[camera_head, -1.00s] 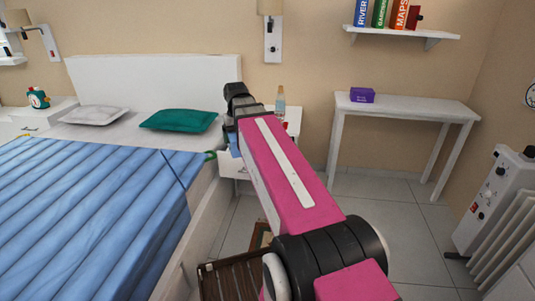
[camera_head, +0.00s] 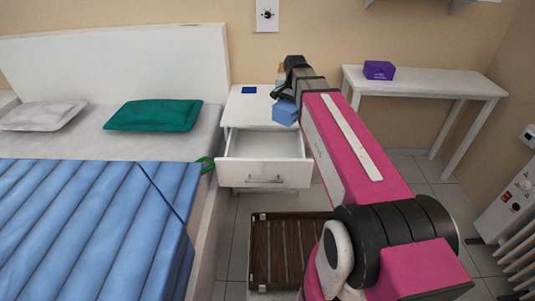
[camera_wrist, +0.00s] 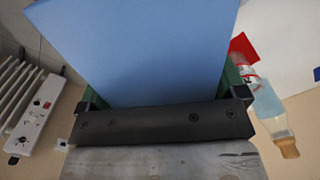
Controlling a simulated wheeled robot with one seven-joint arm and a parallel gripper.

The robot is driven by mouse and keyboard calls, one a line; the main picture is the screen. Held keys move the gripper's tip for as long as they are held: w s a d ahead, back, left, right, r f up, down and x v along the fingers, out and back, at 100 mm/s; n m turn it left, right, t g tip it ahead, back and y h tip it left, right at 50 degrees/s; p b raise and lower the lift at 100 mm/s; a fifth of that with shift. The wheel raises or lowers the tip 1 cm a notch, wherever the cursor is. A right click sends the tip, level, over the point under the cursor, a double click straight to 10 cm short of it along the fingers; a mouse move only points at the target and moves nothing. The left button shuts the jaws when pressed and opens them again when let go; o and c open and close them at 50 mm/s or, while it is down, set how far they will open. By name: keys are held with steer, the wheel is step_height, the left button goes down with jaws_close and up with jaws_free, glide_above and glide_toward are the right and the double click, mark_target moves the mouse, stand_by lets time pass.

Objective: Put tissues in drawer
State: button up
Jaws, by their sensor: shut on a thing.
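A blue tissue box (camera_head: 285,112) is held at the end of my arm, above the right part of the open drawer. In the wrist view the blue box (camera_wrist: 140,50) fills the upper middle, between my fingers. My gripper (camera_wrist: 160,100) is shut on it; in the head view the fingertips are mostly hidden by the arm. The drawer (camera_head: 264,160) of the white nightstand (camera_head: 250,105) is pulled out, and the part of its inside that shows looks empty.
A purple box (camera_head: 379,70) stands on the white side table (camera_head: 430,82). A bottle (camera_wrist: 275,115) and a red item (camera_wrist: 243,45) show beside my gripper. A dark blue item (camera_head: 249,90) lies on the nightstand top. The bed (camera_head: 90,210) borders the drawer's left; a brown slatted thing (camera_head: 285,250) is on the floor.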

steer(key=w+a+f+m, duration=0.4)
steer(key=a+f+m, duration=0.6)
steer(key=a, duration=0.1)
glide_toward(265, 153)
steer(key=s+f, duration=0.5)
steer(key=shift+s+d, duration=0.1)
steer(key=shift+s, duration=0.1)
steer(key=shift+f, duration=0.15)
steer(key=o, duration=0.8)
step_height(265, 153, up, 12)
steer(key=shift+r, duration=0.15)
